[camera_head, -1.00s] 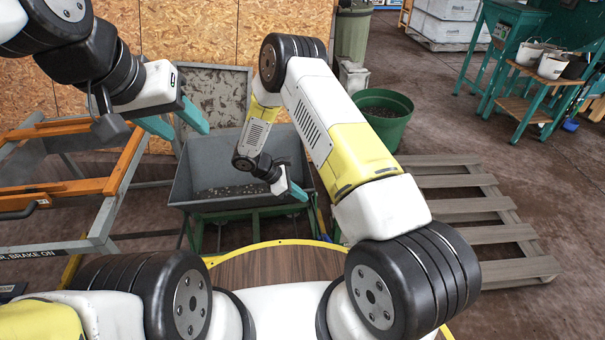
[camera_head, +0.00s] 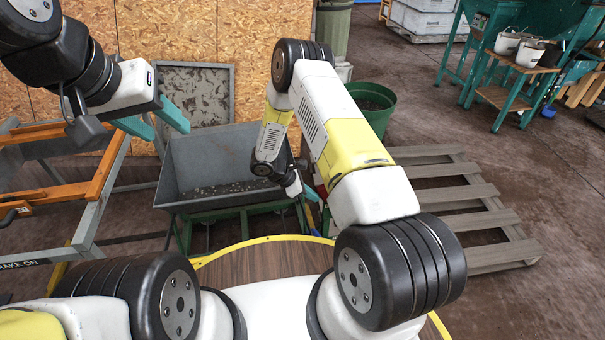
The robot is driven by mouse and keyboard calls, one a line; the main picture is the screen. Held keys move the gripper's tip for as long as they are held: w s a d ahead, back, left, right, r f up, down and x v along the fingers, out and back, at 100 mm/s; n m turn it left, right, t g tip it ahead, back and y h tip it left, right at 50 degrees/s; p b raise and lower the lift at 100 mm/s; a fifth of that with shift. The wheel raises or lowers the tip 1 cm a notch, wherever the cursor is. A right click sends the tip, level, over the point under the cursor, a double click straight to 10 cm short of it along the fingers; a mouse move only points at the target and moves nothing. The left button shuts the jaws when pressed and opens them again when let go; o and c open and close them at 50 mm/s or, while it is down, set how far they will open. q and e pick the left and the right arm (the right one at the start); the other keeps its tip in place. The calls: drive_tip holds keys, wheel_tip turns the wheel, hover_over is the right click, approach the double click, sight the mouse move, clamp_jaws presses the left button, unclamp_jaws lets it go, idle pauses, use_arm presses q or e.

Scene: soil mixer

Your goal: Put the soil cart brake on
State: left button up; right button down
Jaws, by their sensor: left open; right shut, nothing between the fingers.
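The soil cart (camera_head: 182,190) is a grey metal bin with a little dark soil inside, on a green frame in the middle of the view. My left gripper (camera_head: 168,130) is open and empty, with teal fingers in front of the bin's upper left part in the picture. My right gripper (camera_head: 312,194) is shut and empty at the cart's right end. Its small teal fingertips partly hide a small red part there, and I cannot tell whether they touch it. A brake lever is not clearly visible.
A grey frame with orange bars (camera_head: 62,192) stands at left. A yellow-edged round wooden surface (camera_head: 265,262) is in front of the cart. A wooden pallet (camera_head: 455,195) and a green tub (camera_head: 376,108) are to the right. Open floor lies beyond the pallet.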

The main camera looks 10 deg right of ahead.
sight(320, 187)
drive_tip(key=shift+y, duration=0.8)
drive_tip(key=d+r, duration=0.1)
drive_tip(key=d, duration=0.1)
drive_tip(key=d+r, duration=0.1)
drive_tip(key=d, duration=0.1)
drive_tip(key=d+r, duration=0.1)
drive_tip(key=d, duration=0.1)
drive_tip(key=shift+w+d+r, duration=0.1)
drive_tip(key=shift+d+r, duration=0.15)
drive_tip(key=shift+d, duration=0.15)
drive_tip(key=a, duration=0.4)
drive_tip(key=shift+a+r, duration=0.15)
wheel_tip(320, 187, up, 9)
drive_tip(key=a, duration=0.2)
drive_tip(key=shift+r, duration=0.15)
drive_tip(key=shift+a, duration=0.1)
